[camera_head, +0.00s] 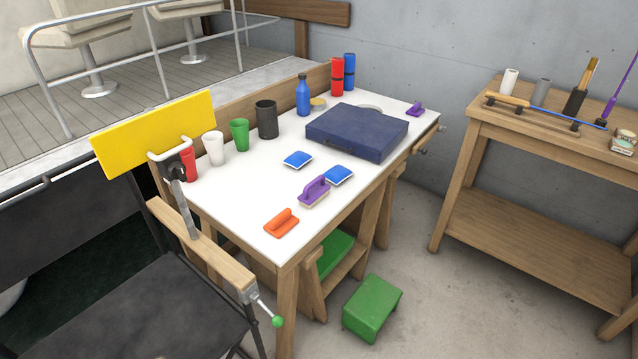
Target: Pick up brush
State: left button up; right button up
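A purple scrub brush (314,191) with an arched handle and a pale underside lies on the white-topped workbench (240,205), near its right front edge. An orange handled tool (281,222) of similar shape lies nearer the front corner. A smaller purple handled item (415,108) sits at the far right corner; I cannot tell if it is a brush. Neither of my grippers is in view.
Blue sponges (298,159) and a dark blue case (356,132) lie beside the brush. Cups and a blue bottle (303,95) line the back.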

aim_at(314, 191)
jog(key=i+l+u, duration=0.1)
jog(key=l, duration=0.2)
jog(key=i+l+u, duration=0.1)
jog(key=i+l, duration=0.15)
jog(key=i+l+u, duration=0.1)
jog(key=l, duration=0.35)
jog(key=i+l+u, duration=0.1)
jog(key=l, duration=0.25)
jog(key=i+l+u, duration=0.1)
jog(key=l, duration=0.25)
jog(key=i+l+u, duration=0.1)
jog(key=l, duration=0.3)
jog(key=i, duration=0.1)
